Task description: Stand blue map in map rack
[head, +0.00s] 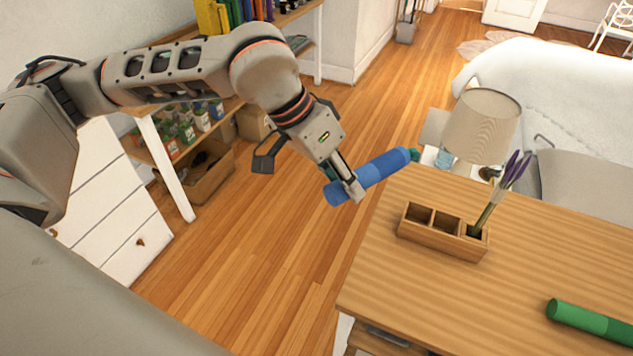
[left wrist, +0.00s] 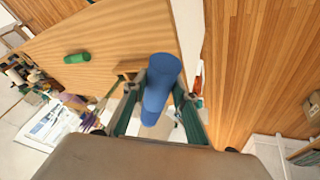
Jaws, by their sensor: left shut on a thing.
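The blue map (head: 380,172) is a rolled blue tube. My left gripper (head: 352,185) is shut on it and holds it tilted in the air, beside the table's left edge. In the left wrist view the blue map (left wrist: 160,90) lies between the fingers of my left gripper (left wrist: 158,95). The map rack (head: 440,238) is a wooden box with several square compartments on the table (head: 540,235). Its left and middle compartments look empty; purple flowers (head: 503,190) stand in the right one. My right gripper is in neither view.
A green roll (head: 590,322) lies on the table at the right; it also shows in the left wrist view (left wrist: 77,58). A lamp (head: 482,125) stands behind the table. Shelves (head: 180,140) and white drawers (head: 110,205) are at the left. Open floor lies between.

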